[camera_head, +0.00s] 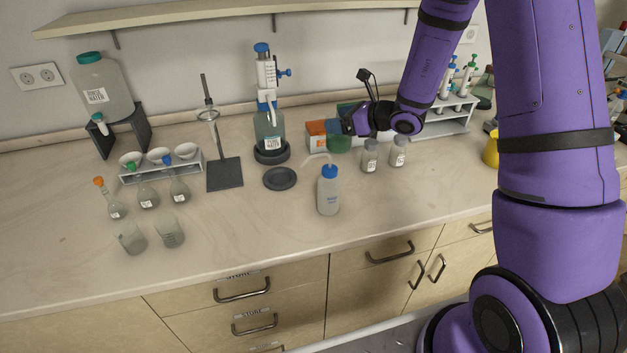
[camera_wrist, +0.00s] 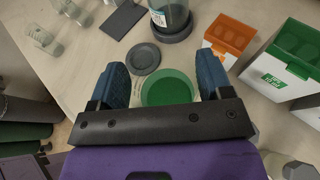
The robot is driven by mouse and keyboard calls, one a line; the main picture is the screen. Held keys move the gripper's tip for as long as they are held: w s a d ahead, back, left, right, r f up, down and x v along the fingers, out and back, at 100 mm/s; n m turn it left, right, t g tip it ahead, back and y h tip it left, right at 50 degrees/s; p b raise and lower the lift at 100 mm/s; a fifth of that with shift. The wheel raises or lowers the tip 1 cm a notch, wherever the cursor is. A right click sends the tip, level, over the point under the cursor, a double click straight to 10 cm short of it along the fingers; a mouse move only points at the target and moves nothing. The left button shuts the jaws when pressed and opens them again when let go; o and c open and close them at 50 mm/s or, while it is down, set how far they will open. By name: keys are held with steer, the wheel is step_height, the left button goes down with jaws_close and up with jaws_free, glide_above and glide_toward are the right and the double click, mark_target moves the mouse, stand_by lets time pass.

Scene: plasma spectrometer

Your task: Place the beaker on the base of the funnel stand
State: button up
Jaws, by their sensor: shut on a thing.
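My gripper (camera_head: 352,122) is shut on a green see-through beaker (camera_head: 338,138), near the orange box at the back of the bench. In the wrist view the beaker (camera_wrist: 168,90) sits between the two blue fingers (camera_wrist: 167,82), its round rim towards the camera and its bottom darker green. I cannot tell how far it is above the bench. The funnel stand has a flat dark base (camera_head: 225,174), a thin upright rod and a glass funnel (camera_head: 208,115). The base is bare and left of my gripper. Part of it shows in the wrist view (camera_wrist: 124,18).
The dispenser bottle (camera_head: 269,130) on a dark round base and a black disc (camera_head: 280,178) stand between my gripper and the stand. A wash bottle (camera_head: 328,190) is in front. Two jars (camera_head: 370,156) and an orange box (camera_head: 317,134) are near my gripper. Two clear beakers (camera_head: 170,233) stand front left.

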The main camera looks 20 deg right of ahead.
steer(key=shift+s+f, duration=0.2)
steer(key=shift+f, duration=5.75)
steer(key=o, duration=1.5)
steer(key=shift+f, duration=0.15)
